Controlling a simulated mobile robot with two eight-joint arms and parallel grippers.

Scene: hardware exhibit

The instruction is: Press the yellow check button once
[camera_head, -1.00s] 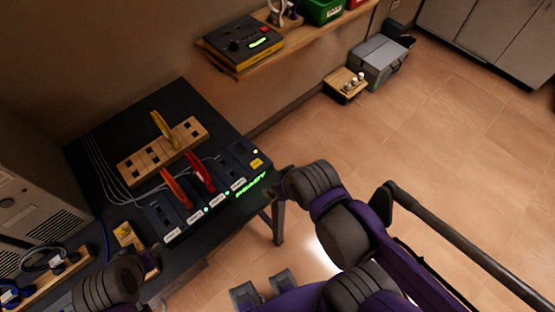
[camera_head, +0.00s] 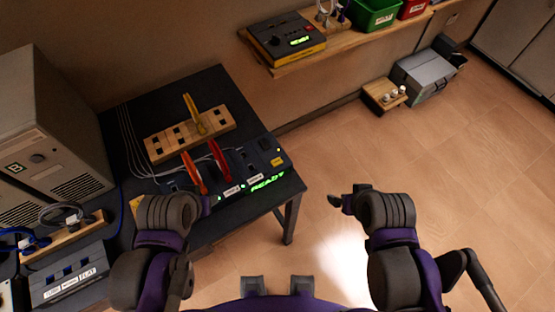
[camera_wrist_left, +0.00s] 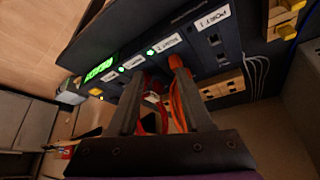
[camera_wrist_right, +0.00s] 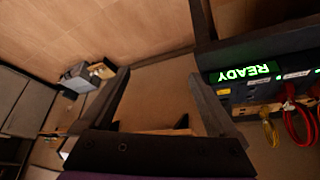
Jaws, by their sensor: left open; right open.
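The yellow check button (camera_head: 277,161) is a small yellow patch at the right end of a dark port panel (camera_head: 250,170) with a green READY display. It also shows in the left wrist view (camera_wrist_left: 96,92) beside the display. My right gripper (camera_head: 335,200) is open and empty over the floor, right of the table. In the right wrist view its fingers (camera_wrist_right: 158,78) are left of the READY display.
A grey cabinet (camera_head: 40,130) stands left. A shelf (camera_head: 340,55) holds a black-and-yellow device (camera_head: 287,40).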

